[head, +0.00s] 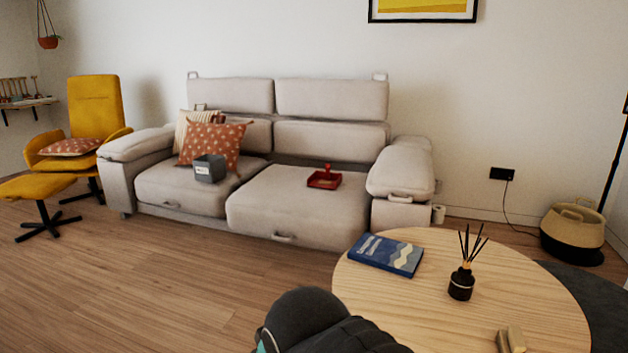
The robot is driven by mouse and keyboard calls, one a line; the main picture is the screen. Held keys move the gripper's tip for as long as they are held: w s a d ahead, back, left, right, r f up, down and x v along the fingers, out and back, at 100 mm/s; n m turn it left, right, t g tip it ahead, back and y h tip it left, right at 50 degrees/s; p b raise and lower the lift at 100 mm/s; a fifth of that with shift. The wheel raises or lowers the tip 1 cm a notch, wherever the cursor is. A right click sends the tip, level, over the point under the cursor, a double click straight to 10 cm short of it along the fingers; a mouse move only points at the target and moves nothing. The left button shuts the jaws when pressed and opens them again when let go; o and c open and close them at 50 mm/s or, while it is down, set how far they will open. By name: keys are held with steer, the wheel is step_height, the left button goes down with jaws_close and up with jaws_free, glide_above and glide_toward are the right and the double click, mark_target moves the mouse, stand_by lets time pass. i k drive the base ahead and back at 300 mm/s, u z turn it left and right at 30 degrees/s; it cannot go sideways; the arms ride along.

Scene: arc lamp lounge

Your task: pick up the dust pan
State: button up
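A small red dust pan (324,180) with an upright handle lies on the right seat cushion of the beige sofa (295,208). It sits apart from the sofa's right armrest. A dark grey part of my own arm shows at the bottom centre of the head view, well in front of the sofa. My gripper's fingers are not in view, so whether they are open or shut is hidden.
A round wooden table (430,320) stands front right, bearing a blue book (386,254), a reed diffuser (461,282) and a tan object (511,340). A grey bin (209,168) and cushions are on the left seat. Wooden floor (150,270) is clear before the sofa.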

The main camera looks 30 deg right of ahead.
mark_target(328, 179)
steer(key=z, duration=0.25)
steer(key=i, duration=2.05)
steer(key=z, duration=0.95)
steer(key=i, duration=1.7)
steer(key=z, duration=0.55)
